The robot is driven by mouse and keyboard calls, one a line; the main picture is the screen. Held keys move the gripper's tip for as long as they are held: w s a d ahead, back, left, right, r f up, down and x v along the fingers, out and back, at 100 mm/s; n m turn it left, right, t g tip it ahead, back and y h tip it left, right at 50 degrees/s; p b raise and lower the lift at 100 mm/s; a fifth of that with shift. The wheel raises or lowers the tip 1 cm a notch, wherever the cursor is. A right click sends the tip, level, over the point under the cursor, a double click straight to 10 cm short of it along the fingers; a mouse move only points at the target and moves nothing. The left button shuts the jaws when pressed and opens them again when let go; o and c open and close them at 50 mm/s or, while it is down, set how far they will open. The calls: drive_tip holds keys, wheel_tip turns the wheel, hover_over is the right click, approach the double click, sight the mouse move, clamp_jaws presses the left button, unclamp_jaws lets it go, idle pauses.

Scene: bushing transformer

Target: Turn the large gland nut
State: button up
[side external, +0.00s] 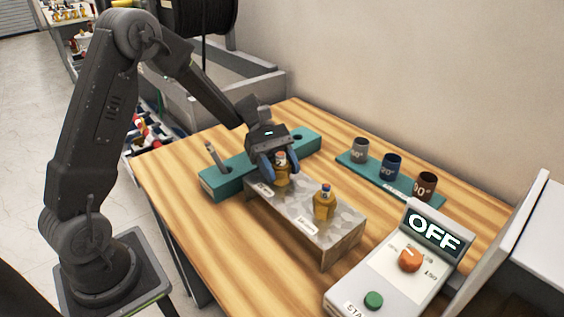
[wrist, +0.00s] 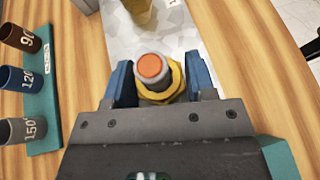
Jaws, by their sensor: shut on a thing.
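Two brass gland nuts stand upright on a grey patterned block (side external: 343,250). The rear brass nut (side external: 282,178) has an orange-tipped cable end in its top. My gripper (side external: 275,168) comes down over it, and the blue fingers are shut on its sides. In the wrist view the held nut (wrist: 174,92) shows as a yellow ring around a grey collar and orange core, between the fingers (wrist: 158,82). The other brass nut (side external: 324,204) stands free nearer the front; part of it shows at the top of the wrist view (wrist: 140,10).
A teal holder (side external: 222,180) with a grey peg lies behind the block. A teal rack (side external: 375,178) at right carries grey, blue and brown cups. A control box (side external: 385,275) reading OFF, with orange knob and green button, stands front right. Bare wood lies between block and rack.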

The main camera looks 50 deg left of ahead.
drive_tip(key=shift+n+t, duration=1.2)
drive_tip(key=shift+t, duration=0.1)
drive_tip(key=shift+n+t, duration=1.1)
drive_tip(key=shift+t, duration=0.1)
drive_tip(key=shift+n+t, duration=0.7)
drive_tip(key=shift+t, duration=0.1)
drive_tip(key=o, duration=1.4)
